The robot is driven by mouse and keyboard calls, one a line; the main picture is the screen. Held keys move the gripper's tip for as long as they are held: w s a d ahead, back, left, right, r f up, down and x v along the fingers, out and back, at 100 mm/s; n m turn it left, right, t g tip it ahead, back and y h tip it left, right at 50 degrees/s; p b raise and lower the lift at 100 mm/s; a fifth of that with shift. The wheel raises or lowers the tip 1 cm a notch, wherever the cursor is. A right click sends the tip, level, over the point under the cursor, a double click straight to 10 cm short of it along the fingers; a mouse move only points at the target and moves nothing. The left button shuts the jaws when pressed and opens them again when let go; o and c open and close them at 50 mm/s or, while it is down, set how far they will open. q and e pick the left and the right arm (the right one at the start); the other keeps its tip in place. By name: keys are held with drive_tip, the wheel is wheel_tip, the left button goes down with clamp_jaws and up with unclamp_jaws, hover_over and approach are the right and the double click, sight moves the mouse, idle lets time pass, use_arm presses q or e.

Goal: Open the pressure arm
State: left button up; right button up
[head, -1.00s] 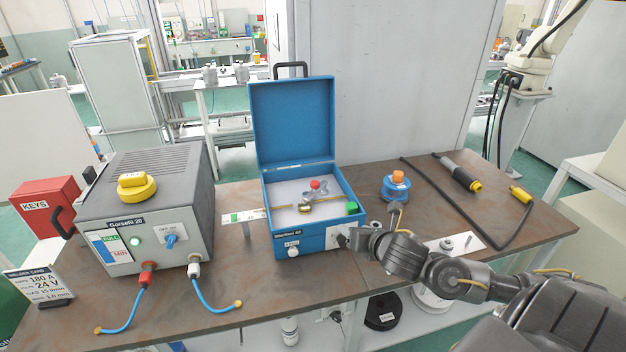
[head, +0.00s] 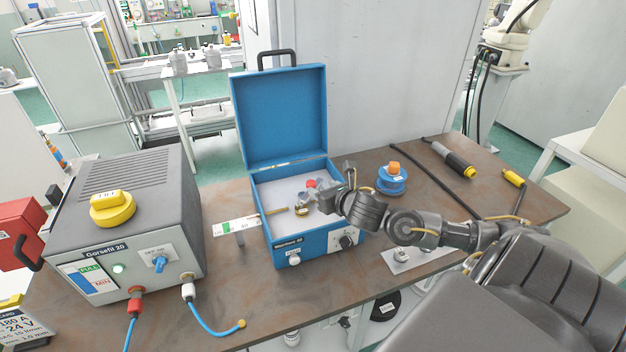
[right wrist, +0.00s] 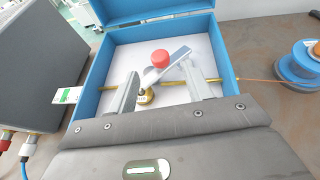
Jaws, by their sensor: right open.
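The pressure arm (right wrist: 170,66) is a small grey lever inside the open blue wire feeder box (head: 318,245). Its red knob (right wrist: 160,58) shows in the right wrist view, and also in the head view (head: 311,183). A brass roller (right wrist: 146,97) sits beside the lever, with a brass tube (right wrist: 205,81) running across the box. My right gripper (right wrist: 160,92) is open over the box. Its two fingers stand apart on either side of the lever and roller. In the head view my right gripper (head: 328,196) covers the box's right inner part. My left gripper is out of view.
The raised blue lid (head: 280,115) stands behind the gripper. A blue spool (head: 392,182) and a torch (head: 455,160) with black cable lie right of the box.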

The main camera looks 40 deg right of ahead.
sight(311, 182)
drive_tip(key=p+x, duration=0.1)
drive_tip(key=x, duration=0.4)
drive_tip(key=shift+w+f+p, duration=0.1)
drive_tip(key=shift+w+p, duration=0.15)
drive_tip(key=shift+p, duration=0.05)
drive_tip(key=shift+w+f, duration=0.15)
drive_tip(key=shift+w, duration=0.1)
drive_tip(key=shift+w+f, duration=0.1)
drive_tip(key=shift+w, duration=0.1)
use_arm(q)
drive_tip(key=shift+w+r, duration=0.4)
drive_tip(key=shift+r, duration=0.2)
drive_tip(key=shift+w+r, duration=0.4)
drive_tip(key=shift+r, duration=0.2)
use_arm(e)
clamp_jaws()
